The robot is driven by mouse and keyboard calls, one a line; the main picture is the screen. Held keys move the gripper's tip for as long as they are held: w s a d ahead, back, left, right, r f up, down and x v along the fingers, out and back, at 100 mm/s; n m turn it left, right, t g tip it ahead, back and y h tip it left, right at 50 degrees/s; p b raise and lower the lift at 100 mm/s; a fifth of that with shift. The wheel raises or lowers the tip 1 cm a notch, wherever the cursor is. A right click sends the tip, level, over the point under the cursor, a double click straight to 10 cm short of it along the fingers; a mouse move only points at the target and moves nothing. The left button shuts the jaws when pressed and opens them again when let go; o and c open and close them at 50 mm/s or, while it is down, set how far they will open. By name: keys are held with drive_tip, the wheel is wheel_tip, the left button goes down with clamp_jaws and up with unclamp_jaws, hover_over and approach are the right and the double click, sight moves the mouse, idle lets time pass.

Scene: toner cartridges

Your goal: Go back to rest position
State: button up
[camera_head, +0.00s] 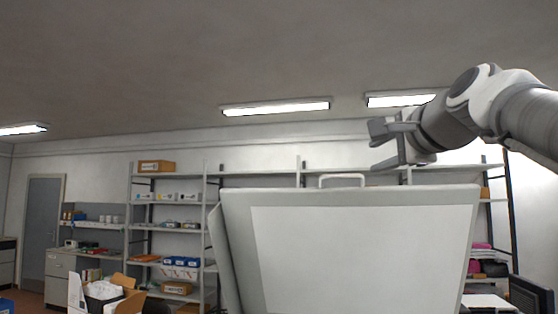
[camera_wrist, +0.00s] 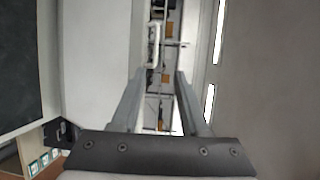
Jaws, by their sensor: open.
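My gripper (camera_head: 380,148) is high at the right in the head view, at the end of my raised arm. Its two fingers are apart and point left, with nothing between them. In the wrist view my gripper (camera_wrist: 160,80) also shows both fingers spread, with only distant shelves between them. A large pale panel (camera_head: 360,255) with a white handle (camera_head: 342,177) on its top edge stands upright in front of me. The gripper is seen above the right part of this panel and does not appear to touch it. No toner cartridge can be made out for certain.
Metal shelving (camera_head: 168,205) with boxes lines the back wall. An open cardboard box (camera_head: 128,298) is at the lower left, and a grey door (camera_head: 42,235) is at the far left. Ceiling lights (camera_head: 275,107) hang above. The space left of the gripper looks free.

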idle(0.5)
drive_tip(key=s+a+f+n+g, duration=0.3)
drive_tip(key=s+f+n, duration=0.3)
drive_tip(key=f, duration=1)
drive_tip(key=s+a+f+n+g+h, duration=0.1)
drive_tip(key=s+a+f+n+g, duration=0.2)
drive_tip(key=s+f, duration=0.5)
drive_tip(key=s+a+f+n+g+b, duration=0.1)
drive_tip(key=s+a+f+n+g, duration=0.2)
drive_tip(key=f, duration=2.1)
drive_tip(key=s+n+g, duration=0.2)
drive_tip(key=s+n, duration=0.3)
drive_tip(key=shift+f+n+g, duration=0.15)
drive_tip(key=shift+n+g, duration=0.15)
drive_tip(key=shift+w+a, duration=0.1)
drive_tip(key=shift+a, duration=0.05)
